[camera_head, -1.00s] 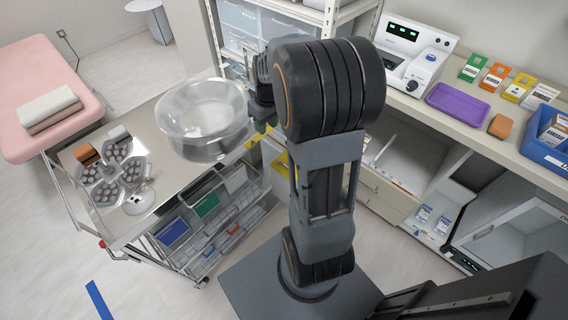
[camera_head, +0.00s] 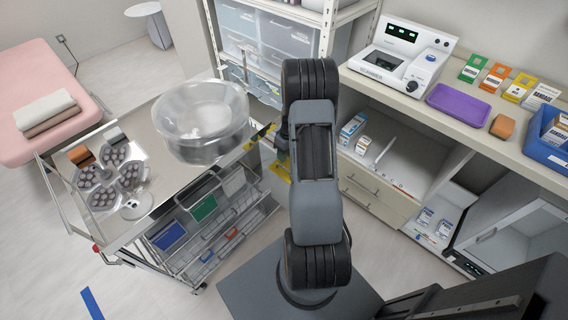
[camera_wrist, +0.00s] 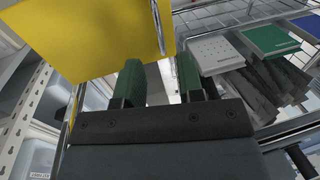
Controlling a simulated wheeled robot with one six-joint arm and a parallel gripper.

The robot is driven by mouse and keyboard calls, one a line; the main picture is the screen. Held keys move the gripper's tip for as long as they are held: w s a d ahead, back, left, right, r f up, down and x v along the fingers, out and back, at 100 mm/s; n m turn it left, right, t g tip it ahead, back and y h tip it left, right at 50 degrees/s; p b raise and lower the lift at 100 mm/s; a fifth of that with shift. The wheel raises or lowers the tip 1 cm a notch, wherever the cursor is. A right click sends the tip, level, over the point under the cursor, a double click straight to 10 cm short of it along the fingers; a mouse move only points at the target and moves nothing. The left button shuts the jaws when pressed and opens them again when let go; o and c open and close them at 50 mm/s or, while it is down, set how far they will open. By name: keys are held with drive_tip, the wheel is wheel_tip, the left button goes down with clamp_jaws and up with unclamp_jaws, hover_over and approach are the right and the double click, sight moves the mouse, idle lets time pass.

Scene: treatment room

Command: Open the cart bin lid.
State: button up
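A yellow panel, which looks like the cart bin lid (camera_head: 280,171), shows at the right end of the metal cart, partly hidden by my arm. In the wrist view the yellow panel (camera_wrist: 85,38) fills the upper left, with a thin bar along its right edge. My gripper (camera_wrist: 160,82) has two green-tipped fingers spread apart with nothing between them. The left finger overlaps the panel's lower edge; I cannot tell whether it touches. In the head view my gripper (camera_head: 282,143) is low beside the cart's right end, mostly hidden by my arm. The bin's inside is not visible.
The cart top (camera_head: 150,190) bears a large clear basin (camera_head: 201,125) near that end. Green-, blue- and white-lidded bins sit in the cart's lower rack. A counter (camera_head: 420,125) with shelves is on the right, and a drawer rack (camera_head: 285,35) is behind.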

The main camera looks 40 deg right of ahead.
drive_tip(key=shift+s+a+f, duration=0.1)
drive_tip(key=shift+a+f, duration=0.1)
drive_tip(key=shift+f, duration=0.65)
drive_tip(key=shift+w+a+f, duration=0.1)
drive_tip(key=shift+a+f, duration=0.05)
drive_tip(key=shift+f, duration=0.75)
drive_tip(key=shift+s+a+f, duration=0.1)
drive_tip(key=shift+a+f, duration=0.1)
drive_tip(key=shift+f, duration=0.65)
drive_tip(key=shift+c, duration=0.3)
clamp_jaws()
